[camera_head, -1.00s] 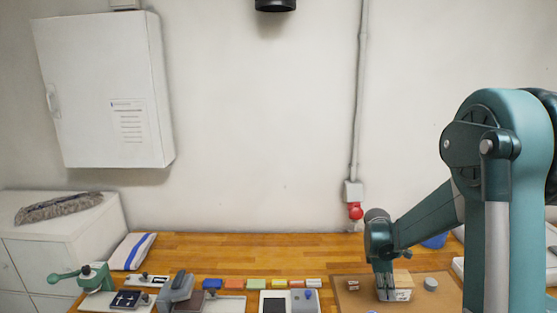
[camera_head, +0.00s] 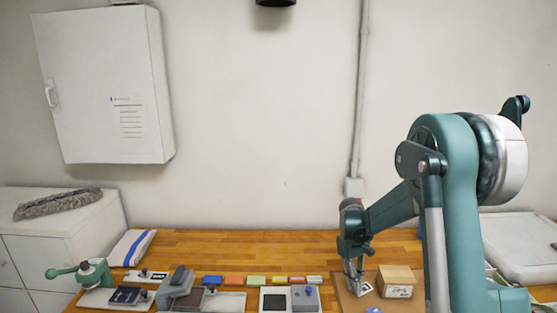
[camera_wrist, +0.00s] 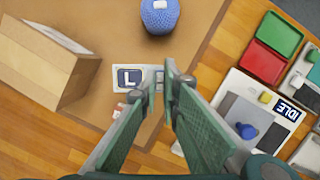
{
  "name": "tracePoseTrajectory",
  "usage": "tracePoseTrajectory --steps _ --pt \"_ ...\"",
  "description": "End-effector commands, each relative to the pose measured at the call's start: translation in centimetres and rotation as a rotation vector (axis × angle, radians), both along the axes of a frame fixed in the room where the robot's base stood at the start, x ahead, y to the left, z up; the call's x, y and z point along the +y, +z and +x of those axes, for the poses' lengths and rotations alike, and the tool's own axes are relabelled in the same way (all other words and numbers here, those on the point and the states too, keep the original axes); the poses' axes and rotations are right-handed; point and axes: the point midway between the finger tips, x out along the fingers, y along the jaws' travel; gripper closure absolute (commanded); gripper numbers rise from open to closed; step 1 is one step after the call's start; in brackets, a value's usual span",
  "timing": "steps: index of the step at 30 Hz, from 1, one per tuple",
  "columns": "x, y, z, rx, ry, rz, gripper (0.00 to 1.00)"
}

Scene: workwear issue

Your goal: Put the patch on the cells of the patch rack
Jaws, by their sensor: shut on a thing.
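The patch (camera_wrist: 130,77) is a pale piece with a dark square marked with a white "L". It shows in the wrist view over the brown mat, its right end at my fingertips. My gripper (camera_wrist: 166,80) appears shut on that end, with the marked face sticking out to the left. In the head view my gripper (camera_head: 355,274) points down over the mat, and the pale patch (camera_head: 366,289) shows just right of its tips. I cannot make out for certain which thing is the patch rack.
A cardboard box (camera_head: 397,280) stands right of my gripper. A blue round thing with a white top (camera_wrist: 160,15) is on the mat (camera_wrist: 100,25). Green (camera_wrist: 278,34) and red trays (camera_wrist: 262,62) and a device marked "IDLE" (camera_wrist: 287,109) lie to the right. A press (camera_head: 178,287) stands left.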

Motion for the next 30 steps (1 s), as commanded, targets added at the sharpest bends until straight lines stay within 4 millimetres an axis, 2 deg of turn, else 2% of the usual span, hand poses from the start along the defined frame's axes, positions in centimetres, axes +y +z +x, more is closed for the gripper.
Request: tracePoseTrajectory --steps 1,9,15,30 --pt "0.8 -0.8 0.3 0.000 -0.044 0.000 0.99" --pt "4.7 -3.0 1.4 0.000 -0.292 0.001 0.99" --pt "6.4 -3.9 1.9 0.000 -0.410 0.000 0.99" --pt "7.1 -4.1 2.1 0.000 -0.454 -0.001 0.99"
